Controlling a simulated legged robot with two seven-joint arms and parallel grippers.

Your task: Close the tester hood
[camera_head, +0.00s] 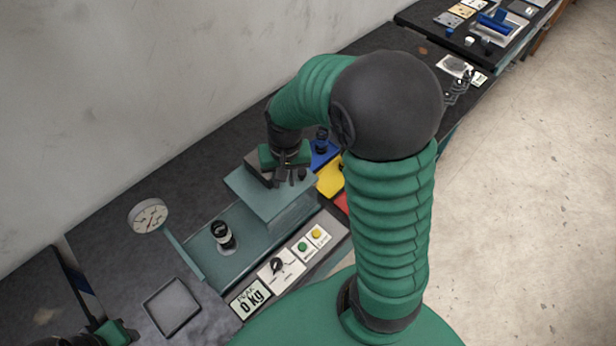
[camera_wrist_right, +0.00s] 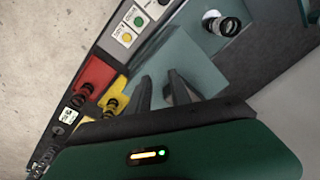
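The tester (camera_head: 195,243) is a teal bed with a black-and-white cylindrical part (camera_head: 222,235) standing on it, uncovered. Its teal box-shaped hood (camera_head: 268,200) sits at the bed's far right end, clear of that part. In the wrist view the hood (camera_wrist_right: 185,58) lies just beyond my fingers, and the part (camera_wrist_right: 222,25) stands beyond it. My right gripper (camera_head: 290,178) is over the hood's top; its fingers (camera_wrist_right: 162,90) are apart with teal surface showing between them. Whether they touch the hood is unclear. My left gripper (camera_head: 115,332) shows only partly at the lower left edge; its fingers are unclear.
A control panel (camera_head: 300,262) with a knob, buttons and a "0 kg" display (camera_head: 250,298) runs along the front. A round dial (camera_head: 148,215) and a square grey tray (camera_head: 172,305) are at left. Blue, yellow (camera_head: 330,180) and red bins adjoin the hood's right.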

